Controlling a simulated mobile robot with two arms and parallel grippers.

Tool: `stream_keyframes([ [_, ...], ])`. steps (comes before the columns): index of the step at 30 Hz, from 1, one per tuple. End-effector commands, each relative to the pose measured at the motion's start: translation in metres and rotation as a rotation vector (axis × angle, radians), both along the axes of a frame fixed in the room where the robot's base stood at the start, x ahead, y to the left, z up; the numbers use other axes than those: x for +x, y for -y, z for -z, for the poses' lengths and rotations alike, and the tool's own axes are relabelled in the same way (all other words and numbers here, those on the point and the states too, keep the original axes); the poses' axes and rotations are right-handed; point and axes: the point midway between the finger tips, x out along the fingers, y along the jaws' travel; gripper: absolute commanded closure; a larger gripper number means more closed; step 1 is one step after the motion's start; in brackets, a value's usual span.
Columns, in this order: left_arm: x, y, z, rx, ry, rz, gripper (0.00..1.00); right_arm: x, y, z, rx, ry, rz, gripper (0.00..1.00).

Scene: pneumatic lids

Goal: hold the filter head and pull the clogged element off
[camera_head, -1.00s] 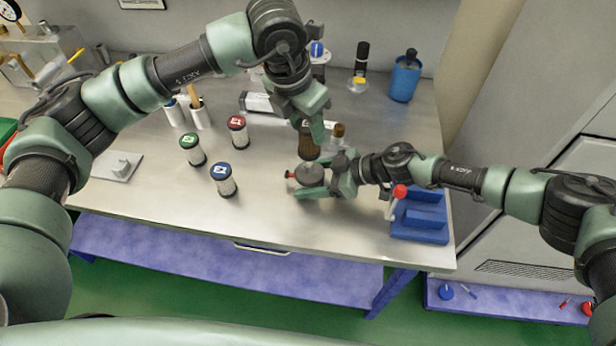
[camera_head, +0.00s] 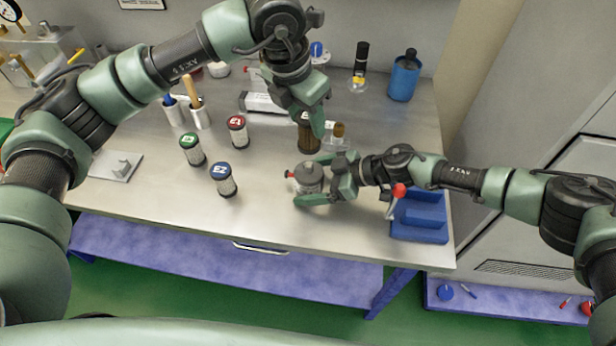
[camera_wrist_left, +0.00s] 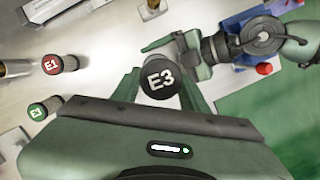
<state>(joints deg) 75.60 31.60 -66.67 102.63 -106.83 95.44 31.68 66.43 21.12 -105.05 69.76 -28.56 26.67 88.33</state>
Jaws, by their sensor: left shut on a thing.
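My left gripper (camera_head: 310,124) is shut on the clogged element, a brown cylinder (camera_head: 308,143). The head and the element are apart, the element behind the head. The fingers partly hide the head.
Canisters with green (camera_head: 192,150), red (camera_head: 237,131) and blue (camera_head: 222,180) caps stand to the left. A blue fixture (camera_head: 420,216) with a red-knobbed lever is at the right. A blue bottle (camera_head: 404,76) stands at the back right.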

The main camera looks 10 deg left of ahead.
Motion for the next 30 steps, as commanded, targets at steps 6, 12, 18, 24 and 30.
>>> stream_keyframes([
  [6, 0.000, 0.000, 0.000, 0.000, 0.000, 0.000, 0.98, 0.001, 0.001, -0.003, 0.003, 0.002, 0.001, 0.09],
  [12, 0.000, 0.000, 0.000, 0.000, 0.000, 0.000, 0.98, 0.000, 0.022, -0.016, 0.002, 0.003, 0.002, 0.09],
  [18, 0.000, 0.000, 0.000, 0.000, 0.000, 0.000, 0.98, -0.001, 0.050, -0.032, 0.002, 0.002, 0.003, 0.09],
  [24, 0.000, 0.000, 0.000, 0.000, 0.000, 0.000, 0.98, -0.003, 0.063, -0.040, 0.002, 0.001, 0.002, 0.09],
  [30, 0.000, 0.000, -0.001, 0.000, 0.000, 0.000, 0.98, -0.002, 0.064, -0.042, 0.002, 0.003, 0.002, 0.09],
])
